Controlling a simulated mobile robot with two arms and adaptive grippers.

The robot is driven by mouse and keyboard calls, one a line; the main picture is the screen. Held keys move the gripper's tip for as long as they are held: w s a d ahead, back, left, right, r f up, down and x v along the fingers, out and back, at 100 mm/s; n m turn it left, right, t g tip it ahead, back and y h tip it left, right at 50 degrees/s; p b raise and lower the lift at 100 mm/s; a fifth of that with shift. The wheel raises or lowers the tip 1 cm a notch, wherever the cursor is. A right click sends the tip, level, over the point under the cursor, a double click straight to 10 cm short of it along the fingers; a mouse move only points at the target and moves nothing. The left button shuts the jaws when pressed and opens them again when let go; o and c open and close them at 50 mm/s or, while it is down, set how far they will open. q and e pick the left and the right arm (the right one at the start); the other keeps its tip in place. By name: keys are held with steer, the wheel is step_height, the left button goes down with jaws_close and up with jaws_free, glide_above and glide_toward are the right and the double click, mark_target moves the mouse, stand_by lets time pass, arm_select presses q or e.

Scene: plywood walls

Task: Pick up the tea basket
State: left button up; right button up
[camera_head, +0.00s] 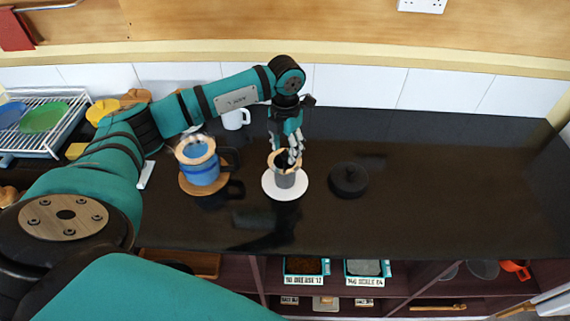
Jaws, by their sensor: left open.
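The tea basket (285,178) looks like a small grey cup with a light tan rim. It stands upright on a round white saucer or mat (270,188) on the black counter. My left gripper (287,158) reaches down from above, with its open fingers at the basket's rim. I cannot tell whether the fingers touch the rim, and they hide part of the basket's opening. My right gripper is not in view.
A blue teapot (201,172) stands on a wooden coaster (190,188) to the left. A black lid (349,180) lies to the right. A white mug (236,119) is behind. A dish rack (37,143) stands far left. The right counter is clear.

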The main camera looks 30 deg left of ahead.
arm_select(q)
steer(key=shift+f, duration=0.3)
steer(key=c, duration=0.6)
jaws_close()
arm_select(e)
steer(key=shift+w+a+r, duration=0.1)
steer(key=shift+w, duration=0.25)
arm_select(q)
steer(key=shift+r, duration=0.1)
